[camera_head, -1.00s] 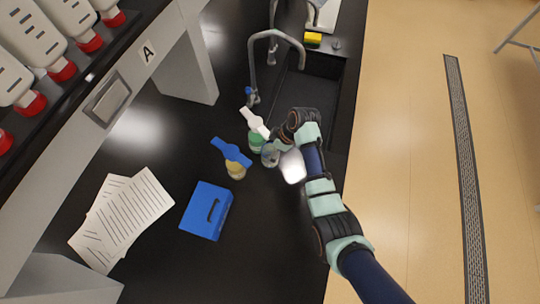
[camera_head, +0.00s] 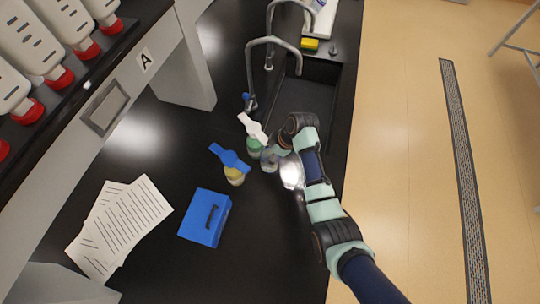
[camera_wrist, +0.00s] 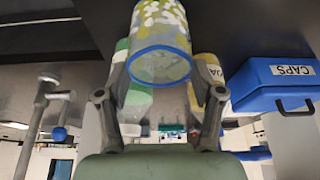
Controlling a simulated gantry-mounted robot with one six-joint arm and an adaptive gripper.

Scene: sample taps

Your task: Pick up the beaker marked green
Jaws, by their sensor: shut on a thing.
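My gripper (camera_wrist: 163,82) is shut on a clear beaker (camera_wrist: 160,45) with a blue rim. The beaker fills the upper middle of the wrist view, between the two fingers. A coloured mark on it cannot be made out. In the head view the held beaker (camera_head: 268,162) shows just left of my gripper (camera_head: 277,152), partly hidden by it. Beside it stands a green-marked container (camera_head: 254,149) under a white paddle-shaped piece (camera_head: 252,127). It shows behind the left finger in the wrist view (camera_wrist: 136,97).
A yellow-marked container (camera_head: 234,177) with a blue paddle-shaped piece (camera_head: 229,158) stands to the left. A blue box (camera_head: 204,218), labelled CAPS in the wrist view, sits nearer. Taps (camera_head: 270,42) and a sink (camera_head: 304,98) lie behind. Papers (camera_head: 118,225) lie at left.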

